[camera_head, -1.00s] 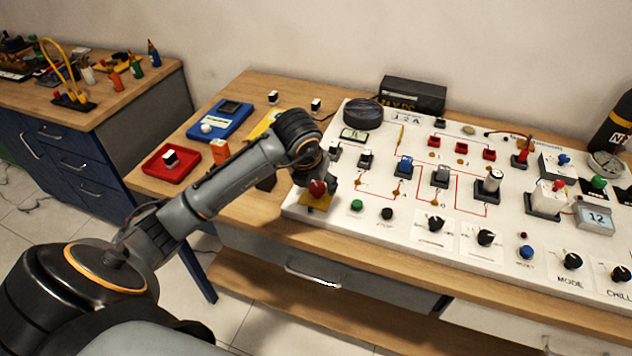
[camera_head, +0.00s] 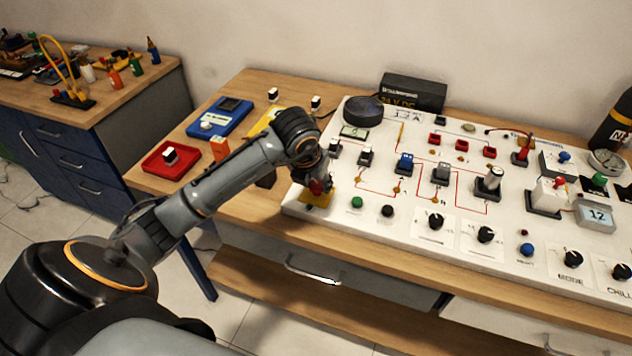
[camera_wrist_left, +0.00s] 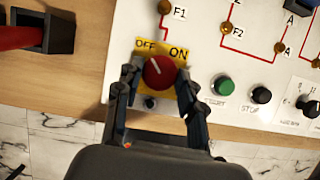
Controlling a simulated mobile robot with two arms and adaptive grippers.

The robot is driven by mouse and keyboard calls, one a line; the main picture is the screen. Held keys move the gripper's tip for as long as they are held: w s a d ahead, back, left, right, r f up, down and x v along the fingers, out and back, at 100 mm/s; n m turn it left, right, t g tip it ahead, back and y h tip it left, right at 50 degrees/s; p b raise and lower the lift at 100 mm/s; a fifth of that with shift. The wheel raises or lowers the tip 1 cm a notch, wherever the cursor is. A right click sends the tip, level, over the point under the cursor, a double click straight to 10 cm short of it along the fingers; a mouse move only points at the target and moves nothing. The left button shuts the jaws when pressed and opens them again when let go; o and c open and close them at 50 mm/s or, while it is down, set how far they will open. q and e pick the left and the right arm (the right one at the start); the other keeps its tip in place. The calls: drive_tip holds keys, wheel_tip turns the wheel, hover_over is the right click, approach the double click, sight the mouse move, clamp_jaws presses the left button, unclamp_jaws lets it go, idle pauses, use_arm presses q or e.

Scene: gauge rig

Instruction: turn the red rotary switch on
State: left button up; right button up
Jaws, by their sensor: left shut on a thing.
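The red rotary switch (camera_wrist_left: 158,72) sits on a yellow plate (camera_wrist_left: 145,45) marked OFF on the left and ON on the right, at the front left corner of the white board. Its white pointer line leans up and left, toward OFF. In the head view the red knob (camera_head: 318,186) is partly hidden by my left gripper. My left gripper (camera_wrist_left: 158,88) has one finger on each side of the knob and is shut on it. My right gripper is in neither view.
The white board (camera_head: 335,219) carries several switches, knobs and wires. A green button (camera_wrist_left: 222,85) and a black button (camera_wrist_left: 261,95) lie just right of the switch. A red tray (camera_head: 158,171) and a blue device (camera_head: 236,122) are on the table at left.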

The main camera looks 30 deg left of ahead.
use_arm(q)
drive_tip(key=m+b, duration=0.2)
drive_tip(key=m+h+b, duration=0.1)
drive_tip(key=shift+a+f+b, duration=0.2)
drive_tip(key=shift+a+b, duration=0.05)
drive_tip(key=shift+b, duration=0.05)
drive_tip(key=m+h+b, duration=0.1)
drive_tip(key=m, duration=0.1)
drive_tip(key=m+h+b, duration=0.1)
drive_tip(key=m+b, duration=0.1)
drive_tip(key=m, duration=0.1)
drive_tip(key=shift+w+a+r, duration=0.1)
drive_tip(key=m, duration=0.2)
drive_tip(key=m+g+h+b, duration=0.1)
drive_tip(key=m, duration=0.1)
drive_tip(key=shift+w+a+r+m+g+b, duration=0.1)
drive_tip(key=shift+w+r+m+g+b, duration=0.05)
drive_tip(key=shift+m+g+b, duration=0.15)
drive_tip(key=m, duration=0.2)
drive_tip(key=m+g+h, duration=0.1)
drive_tip(key=m, duration=0.1)
drive_tip(key=shift+w+m+g+b, duration=0.1)
drive_tip(key=shift+m+g+b, duration=0.2)
drive_tip(key=o, duration=1.2)
drive_tip(key=shift+c, duration=0.2)
